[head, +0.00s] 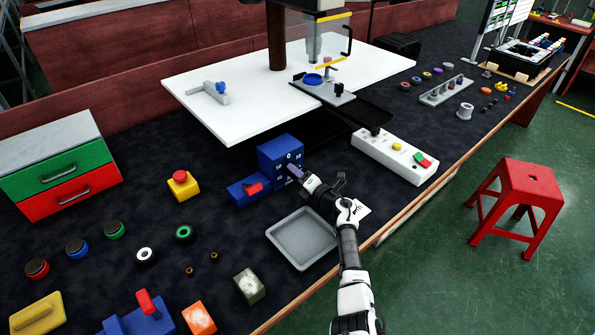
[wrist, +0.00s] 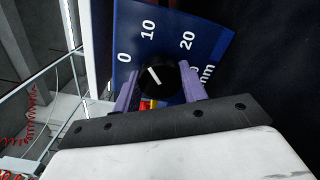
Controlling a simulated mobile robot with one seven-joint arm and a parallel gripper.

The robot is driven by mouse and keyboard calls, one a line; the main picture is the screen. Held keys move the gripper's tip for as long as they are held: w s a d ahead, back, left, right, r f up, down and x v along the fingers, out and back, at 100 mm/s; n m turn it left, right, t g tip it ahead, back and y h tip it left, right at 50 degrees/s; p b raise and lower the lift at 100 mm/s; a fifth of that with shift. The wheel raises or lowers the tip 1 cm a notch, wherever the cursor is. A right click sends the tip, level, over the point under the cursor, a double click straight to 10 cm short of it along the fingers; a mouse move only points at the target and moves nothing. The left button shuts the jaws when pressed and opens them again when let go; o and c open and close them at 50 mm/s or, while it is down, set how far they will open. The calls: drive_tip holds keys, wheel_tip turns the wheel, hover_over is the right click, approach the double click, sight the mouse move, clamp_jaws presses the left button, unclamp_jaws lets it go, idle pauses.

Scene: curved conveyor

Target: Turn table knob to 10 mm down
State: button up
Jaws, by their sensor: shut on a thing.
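The blue knob box (head: 280,153) stands on the dark bench, under the front edge of the white table (head: 245,95). In the wrist view its blue dial face (wrist: 175,35) shows the marks 0, 10 and 20 mm, with another partly hidden. The black round knob (wrist: 166,80) has a white pointer line slanting up and left, toward the gap between 0 and 10. My gripper (wrist: 160,92) has its purple fingers shut on the knob, one on each side. In the head view my gripper (head: 297,174) meets the box front, hiding the knob.
A blue block with a red switch (head: 250,188) sits left of the knob box. A grey tray (head: 302,238) lies below my gripper. A white panel with buttons (head: 394,155) is to the right. A red stool (head: 517,195) stands on the floor.

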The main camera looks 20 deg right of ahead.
drive_tip(key=shift+m+p, duration=0.45)
drive_tip(key=shift+m, duration=0.65)
drive_tip(key=o, duration=1)
drive_tip(key=b+v, duration=0.1)
drive_tip(key=v, duration=1.3)
